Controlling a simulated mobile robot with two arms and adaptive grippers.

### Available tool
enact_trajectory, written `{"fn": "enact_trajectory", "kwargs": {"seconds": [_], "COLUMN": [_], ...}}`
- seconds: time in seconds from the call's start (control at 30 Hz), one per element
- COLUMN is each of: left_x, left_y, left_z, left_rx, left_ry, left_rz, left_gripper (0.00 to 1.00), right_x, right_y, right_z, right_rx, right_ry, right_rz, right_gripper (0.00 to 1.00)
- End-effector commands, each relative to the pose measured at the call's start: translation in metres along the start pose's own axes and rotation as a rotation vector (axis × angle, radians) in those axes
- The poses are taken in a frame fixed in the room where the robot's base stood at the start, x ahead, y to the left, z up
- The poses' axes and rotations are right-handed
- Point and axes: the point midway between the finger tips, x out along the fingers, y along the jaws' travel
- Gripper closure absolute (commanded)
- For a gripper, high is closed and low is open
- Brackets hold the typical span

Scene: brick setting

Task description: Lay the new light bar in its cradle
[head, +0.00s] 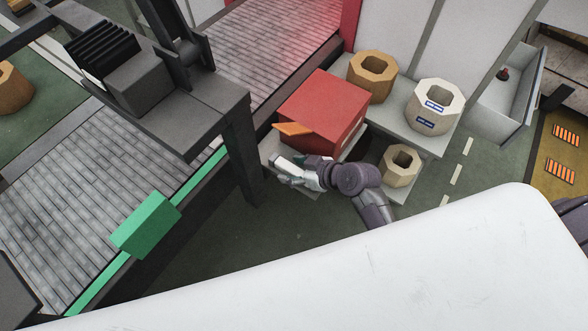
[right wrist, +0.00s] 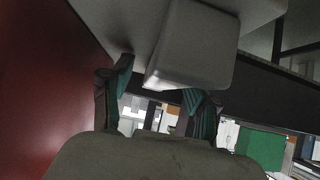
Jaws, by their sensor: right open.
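A short pale bar (head: 286,166), which looks like the light bar, lies at the near left side of a red box. My right gripper (head: 298,178) is at its near end. In the right wrist view a pale grey block (right wrist: 195,48), likely the same bar, extends away between the fingers of my right gripper (right wrist: 158,92). The fingers are apart, one on each side of it; I cannot tell whether they touch it. No cradle can be made out clearly; the bar's underside is hidden. My left gripper is not in view.
The red box (head: 325,112) with an orange flap (head: 292,128) stands close beyond my right gripper. Several octagonal containers, one white (head: 437,106), stand to the right. A dark frame post (head: 243,150) and a conveyor (head: 60,215) with a green box (head: 146,224) are to the left.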

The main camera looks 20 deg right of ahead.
Motion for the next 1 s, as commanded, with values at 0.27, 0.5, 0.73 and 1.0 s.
{"fn": "enact_trajectory", "kwargs": {"seconds": [0.27, 0.5, 0.73, 1.0], "left_x": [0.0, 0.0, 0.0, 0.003], "left_y": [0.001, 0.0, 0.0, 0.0], "left_z": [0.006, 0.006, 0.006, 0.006], "left_rx": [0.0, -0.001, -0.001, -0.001], "left_ry": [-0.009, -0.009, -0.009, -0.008], "left_rz": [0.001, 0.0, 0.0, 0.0], "left_gripper": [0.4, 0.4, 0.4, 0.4], "right_x": [0.0, -0.001, -0.001, -0.01], "right_y": [0.0, 0.0, 0.0, 0.0], "right_z": [0.0, 0.0, 0.0, -0.013], "right_rx": [0.001, 0.001, 0.001, -0.003], "right_ry": [0.0, 0.0, 0.001, 0.002], "right_rz": [0.0, 0.0, 0.001, 0.001], "right_gripper": [0.68, 1.0, 1.0, 1.0]}}
